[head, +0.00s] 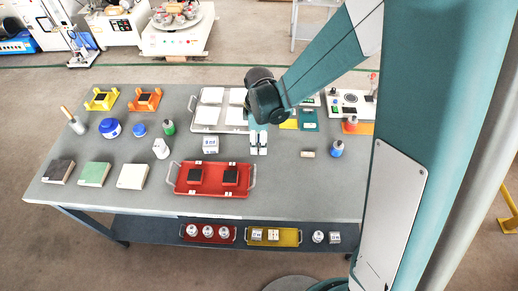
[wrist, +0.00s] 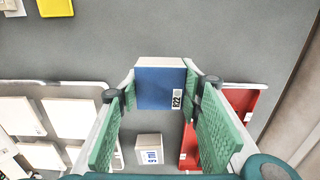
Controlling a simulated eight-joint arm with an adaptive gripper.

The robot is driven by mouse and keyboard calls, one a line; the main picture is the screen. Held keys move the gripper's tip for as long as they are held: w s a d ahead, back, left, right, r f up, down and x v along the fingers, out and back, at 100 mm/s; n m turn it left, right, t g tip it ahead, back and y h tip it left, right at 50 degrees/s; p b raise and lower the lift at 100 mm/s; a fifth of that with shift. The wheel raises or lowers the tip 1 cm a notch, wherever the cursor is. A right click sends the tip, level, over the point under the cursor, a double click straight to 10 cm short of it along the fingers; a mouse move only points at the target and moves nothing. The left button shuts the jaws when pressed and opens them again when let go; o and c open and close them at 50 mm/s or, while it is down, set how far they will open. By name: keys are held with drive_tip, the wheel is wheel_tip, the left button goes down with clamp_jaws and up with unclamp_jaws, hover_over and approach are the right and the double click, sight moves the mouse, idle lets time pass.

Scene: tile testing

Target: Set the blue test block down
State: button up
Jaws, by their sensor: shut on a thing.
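The blue test block (wrist: 158,88) shows in the wrist view between the two green finger pads, with a pale top edge and a white label on its face. My gripper (head: 258,143) is shut on it, with a pad against each side. In the head view my gripper is over the middle of the table, in front of the white tile tray, and I cannot make out the block there. I cannot tell whether the block touches the table (head: 300,190) or hangs above it.
A red tray (head: 248,190) with two dark blocks stands in front, left of my gripper. A white box (head: 210,144) is close by on the left. The tile tray (head: 197,128) lies behind. A small tan cylinder (head: 307,154) and a blue bottle (head: 337,148) stand right. The table's front right is clear.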

drive_tip(key=shift+f, duration=0.15)
drive_tip(key=shift+f, duration=2)
drive_tip(key=shift+f+b, duration=0.15)
drive_tip(key=shift+b, duration=0.15)
drive_tip(key=o, duration=1.1)
drive_tip(key=shift+r+p, duration=0.55)
drive_tip(key=shift+r, duration=5.6)
drive_tip(key=shift+d, duration=0.1)
